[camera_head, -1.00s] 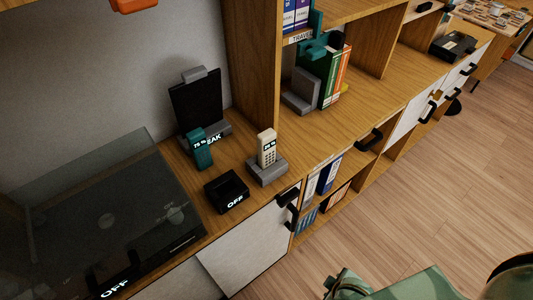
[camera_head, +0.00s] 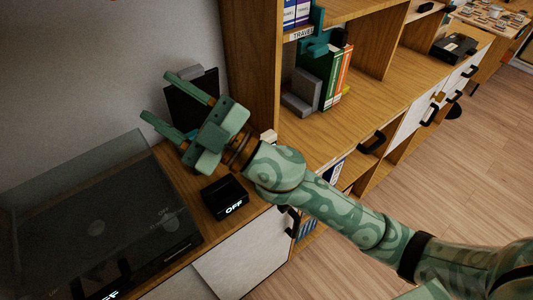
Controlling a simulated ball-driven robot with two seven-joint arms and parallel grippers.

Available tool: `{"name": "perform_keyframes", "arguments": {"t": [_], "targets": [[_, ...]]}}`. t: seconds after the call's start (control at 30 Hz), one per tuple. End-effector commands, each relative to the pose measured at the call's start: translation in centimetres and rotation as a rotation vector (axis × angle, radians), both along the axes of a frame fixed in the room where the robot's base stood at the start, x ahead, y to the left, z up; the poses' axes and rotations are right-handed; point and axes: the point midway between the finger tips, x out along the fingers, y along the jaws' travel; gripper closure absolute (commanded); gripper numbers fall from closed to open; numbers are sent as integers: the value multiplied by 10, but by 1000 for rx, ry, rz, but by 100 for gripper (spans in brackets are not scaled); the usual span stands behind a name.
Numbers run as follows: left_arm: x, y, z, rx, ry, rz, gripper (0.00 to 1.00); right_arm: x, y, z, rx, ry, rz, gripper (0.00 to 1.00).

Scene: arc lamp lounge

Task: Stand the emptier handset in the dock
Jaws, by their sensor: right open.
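My right gripper (camera_head: 154,94) is open and empty. Its two fingers point up and left, in front of the black panel on its grey stand and the wall. The gripper body hides the place of the teal handset, which stood on the cabinet a second ago. Only the pale top of the cream handset (camera_head: 268,136) shows behind my wrist; its grey base is hidden. A black dock-like box (camera_head: 224,197) with a lit "OFF" sits on the cabinet below the gripper, its top empty. Neither handset's display is readable now. My left gripper is out of view.
A turntable with a clear lid (camera_head: 100,225) fills the left of the cabinet. The black panel (camera_head: 190,103) stands behind my gripper. A wooden shelf upright (camera_head: 252,75) rises close to the right. Grey bookends and books (camera_head: 325,80) stand beyond it.

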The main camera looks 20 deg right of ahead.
Motion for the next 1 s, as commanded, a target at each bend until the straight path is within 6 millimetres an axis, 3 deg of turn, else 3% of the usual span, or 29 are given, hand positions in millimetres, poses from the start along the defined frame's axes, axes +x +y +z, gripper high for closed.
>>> {"name": "perform_keyframes", "arguments": {"t": [0.03,0.1,0.2,0.27,0.3,0.37,0.43,0.5,0.6,0.7,0.77,0.87,1.0], "targets": [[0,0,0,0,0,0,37,-15,31,10,-93,-96,186,51],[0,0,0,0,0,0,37,-40,65,1,-280,-164,445,51],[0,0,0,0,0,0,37,-53,76,-41,-656,-134,720,51],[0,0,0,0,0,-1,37,-44,59,-70,-921,-37,803,51],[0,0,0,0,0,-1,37,-31,39,-86,-1098,57,817,51],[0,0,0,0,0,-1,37,-6,1,-99,-1337,233,774,51],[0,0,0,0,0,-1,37,22,-49,-98,-1550,465,653,51],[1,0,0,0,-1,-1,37,43,-95,-85,-1680,682,495,51],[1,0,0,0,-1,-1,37,61,-142,-62,-1753,923,289,51],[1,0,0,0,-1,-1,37,67,-166,-49,-1767,1052,167,51],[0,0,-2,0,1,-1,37,68,-172,-50,-1766,1086,138,51],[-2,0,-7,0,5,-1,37,67,-174,-68,-1768,1098,134,51],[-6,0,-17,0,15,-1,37,67,-173,-106,-1768,1096,141,51]]}}
